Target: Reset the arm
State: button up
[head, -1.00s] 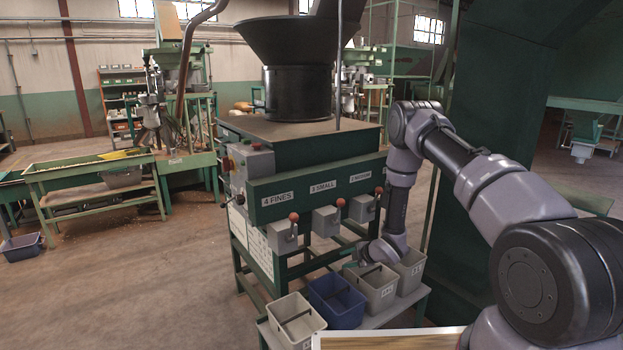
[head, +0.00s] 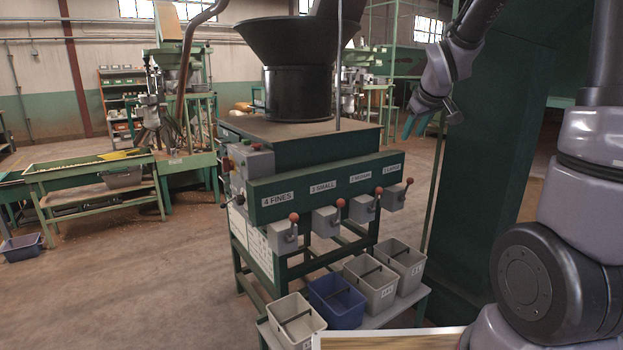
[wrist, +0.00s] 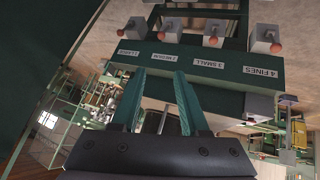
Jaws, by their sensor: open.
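My gripper (head: 424,125) is raised high at the right of the hopper machine, above and apart from the bins. Its green fingers are spread and empty. In the wrist view, the two fingers (wrist: 160,100) stand apart with the machine's label board (wrist: 205,66) beyond them, seen upside down. In the head view, the green label board (head: 325,187) reads fines, small, medium and large, with red-knobbed levers below it. My arm is folded up at the right side of the head view.
A bench below the machine holds a blue bin (head: 337,301) and grey bins (head: 370,282), with bars visible across their tops. A wooden board edge (head: 390,340) is at the bottom. A green column (head: 480,200) stands close behind my arm.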

jog(key=s+r+m, duration=0.2)
jog(key=s+m, duration=0.1)
jog(key=s, duration=0.6)
jog(key=s+a+r+m+y, duration=0.1)
jog(key=s+r+m, duration=0.1)
jog(key=s, duration=0.6)
jog(key=s+a+r+m+g+y, duration=0.1)
jog(key=s+r+m, duration=0.2)
jog(key=s, duration=0.6)
jog(key=shift+s+a+r+m, duration=0.25)
jog(key=shift+s+r+m, duration=0.05)
jog(key=shift+s+r, duration=0.05)
